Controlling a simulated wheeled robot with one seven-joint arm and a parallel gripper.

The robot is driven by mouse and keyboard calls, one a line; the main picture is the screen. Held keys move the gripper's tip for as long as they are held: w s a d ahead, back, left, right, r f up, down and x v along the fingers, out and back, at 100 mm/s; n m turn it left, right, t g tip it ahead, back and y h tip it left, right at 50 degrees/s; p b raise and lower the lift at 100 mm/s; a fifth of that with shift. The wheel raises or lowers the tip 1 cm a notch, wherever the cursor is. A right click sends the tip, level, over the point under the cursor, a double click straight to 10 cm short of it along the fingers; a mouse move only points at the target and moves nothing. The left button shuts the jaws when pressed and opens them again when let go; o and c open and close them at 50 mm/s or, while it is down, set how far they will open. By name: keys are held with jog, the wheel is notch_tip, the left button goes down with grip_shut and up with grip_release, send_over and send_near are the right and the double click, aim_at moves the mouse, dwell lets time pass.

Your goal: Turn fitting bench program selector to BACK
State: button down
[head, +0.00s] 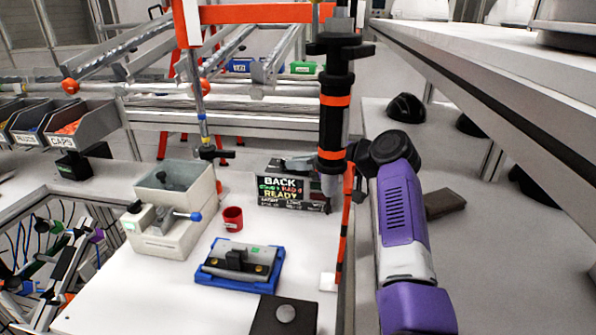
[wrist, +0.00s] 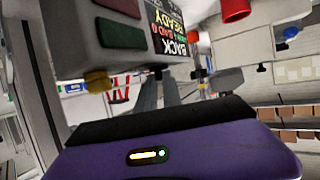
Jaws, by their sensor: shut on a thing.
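The fitting bench's selector unit is a box with a black display (head: 285,190), which reads BACK on its top line and READY in yellow lower down. In the head view my gripper is mostly hidden behind the black and orange post.
A red cup (head: 233,218), a blue tray (head: 215,279) with a grey fixture and a grey boxy machine (head: 170,215) stand on the white bench. A shelf edge runs along the right.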

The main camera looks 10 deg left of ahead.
jog(key=c, duration=1.5)
grip_release()
jog(key=shift+f, duration=0.1)
jog(key=v, duration=0.7)
jog(key=shift+s+d+b, duration=0.2)
jog(key=shift+d+b, duration=0.1)
jog(key=shift+b, duration=0.05)
